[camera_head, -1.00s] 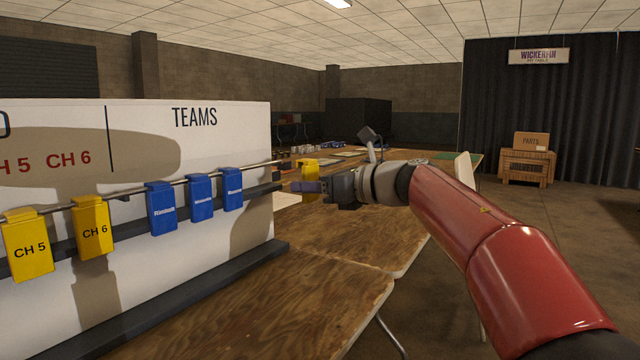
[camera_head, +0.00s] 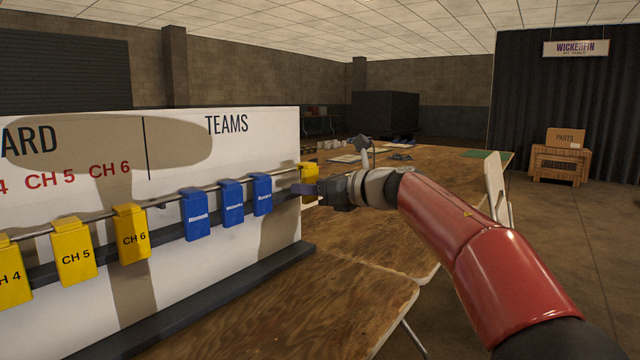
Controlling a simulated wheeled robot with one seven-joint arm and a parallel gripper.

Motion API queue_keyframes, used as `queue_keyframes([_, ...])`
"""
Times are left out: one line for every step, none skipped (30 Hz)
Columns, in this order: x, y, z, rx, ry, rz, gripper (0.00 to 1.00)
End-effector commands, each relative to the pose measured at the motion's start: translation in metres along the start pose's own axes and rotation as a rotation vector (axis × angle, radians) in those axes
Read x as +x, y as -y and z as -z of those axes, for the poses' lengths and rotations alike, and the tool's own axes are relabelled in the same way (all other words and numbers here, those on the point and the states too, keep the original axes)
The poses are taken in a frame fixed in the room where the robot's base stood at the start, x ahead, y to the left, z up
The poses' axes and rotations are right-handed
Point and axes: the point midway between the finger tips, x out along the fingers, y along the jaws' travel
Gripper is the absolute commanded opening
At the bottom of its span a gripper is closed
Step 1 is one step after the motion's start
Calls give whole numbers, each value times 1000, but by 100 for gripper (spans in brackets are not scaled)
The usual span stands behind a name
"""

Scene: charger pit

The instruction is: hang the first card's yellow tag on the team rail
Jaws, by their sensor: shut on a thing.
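A yellow tag (camera_head: 308,172) is at the right end of the board, held by my gripper (camera_head: 308,188), whose jaws are shut on it. The gripper hides its lower part, and its lettering cannot be read. The team rail (camera_head: 285,176) is the thin bar under the word TEAMS. Three blue tags (camera_head: 232,203) hang on it. In the picture the yellow tag meets the rail's right end, right of the last blue tag; I cannot tell whether it touches or is hooked on.
Yellow tags marked CH 4 (camera_head: 12,272), CH 5 (camera_head: 73,252) and CH 6 (camera_head: 131,234) hang on the left of the white board (camera_head: 272,140). A dark ledge (camera_head: 205,300) runs along its foot. The wooden table (camera_head: 350,240) is clear in front.

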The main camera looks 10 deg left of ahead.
Motion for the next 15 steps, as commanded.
queue_keyframes([4, 0, -2, 1, 0, -1, 19])
queue_keyframes([6, 0, -2, 1, 0, -1, 19])
queue_keyframes([8, 0, -3, 0, 0, 0, 19])
queue_keyframes([10, 0, -3, 0, 0, 0, 19])
queue_keyframes([13, 0, -4, 0, 0, 0, 19])
queue_keyframes([15, 0, -4, 0, 0, 0, 19])
queue_keyframes([18, 0, -4, 0, -1, -1, 19])
queue_keyframes([20, 0, -4, 1, -1, -1, 19])
queue_keyframes([23, 0, -4, 1, -1, -1, 19])
queue_keyframes([25, 0, -4, 1, -1, -1, 19])
queue_keyframes([27, 0, -5, 0, -1, 0, 19])
queue_keyframes([29, 0, -6, 0, -1, 0, 19])
queue_keyframes([31, 0, -6, 0, -1, 1, 19])
queue_keyframes([33, 1, -6, 0, -1, 0, 19])
queue_keyframes([36, 0, -6, 0, -1, 0, 19])
